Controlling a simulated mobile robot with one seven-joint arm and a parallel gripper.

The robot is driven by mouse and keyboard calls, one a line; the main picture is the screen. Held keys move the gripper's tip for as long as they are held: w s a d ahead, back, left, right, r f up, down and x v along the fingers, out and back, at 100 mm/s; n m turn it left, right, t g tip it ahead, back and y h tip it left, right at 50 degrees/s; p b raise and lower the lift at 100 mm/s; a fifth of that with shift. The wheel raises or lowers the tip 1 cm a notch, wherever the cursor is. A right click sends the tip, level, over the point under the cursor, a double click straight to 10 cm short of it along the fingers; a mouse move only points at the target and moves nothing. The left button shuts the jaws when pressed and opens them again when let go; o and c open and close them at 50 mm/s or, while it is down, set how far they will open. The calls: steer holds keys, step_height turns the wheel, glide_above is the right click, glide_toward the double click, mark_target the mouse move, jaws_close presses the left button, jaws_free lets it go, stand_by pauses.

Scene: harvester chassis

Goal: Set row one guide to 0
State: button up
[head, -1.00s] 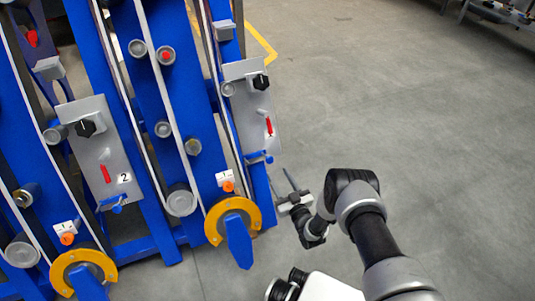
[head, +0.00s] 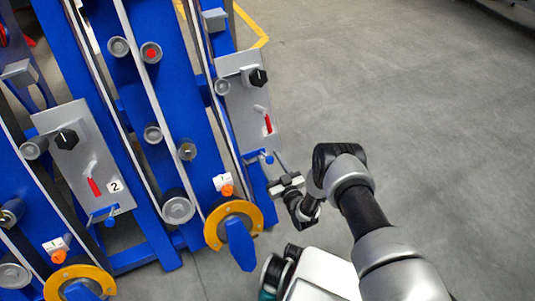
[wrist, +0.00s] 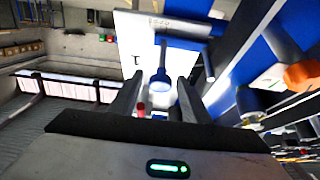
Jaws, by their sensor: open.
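The right-hand grey panel (head: 243,100) carries a black knob (head: 258,77), a red handle (head: 268,124) and a small blue lever (head: 266,157) at its lower edge. In the wrist view a white panel (wrist: 180,28) bears the digit 1, and a blue lever (wrist: 160,78) shows between the fingers. My gripper (head: 282,174) is open beside the panel's lower right corner; it also shows in the wrist view (wrist: 157,92). I cannot tell whether a finger touches the lever. No scale or zero mark is readable.
A second grey panel (head: 84,155) marked 2 stands to the left. Below are yellow ring guards (head: 214,229) with blue arms, and an orange knob (head: 227,190) with a small white label. The blue frame (head: 190,105) borders the panels. Grey floor (head: 400,110) to the right is clear.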

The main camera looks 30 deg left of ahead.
steer(key=shift+w+a, duration=0.1)
steer(key=shift+a, duration=0.05)
jaws_close()
steer(key=shift+w+d, duration=1.15)
steer(key=shift+w, duration=0.25)
jaws_free()
steer(key=shift+w, duration=0.1)
steer(key=shift+s+d, duration=0.1)
steer(key=shift+s, duration=0.15)
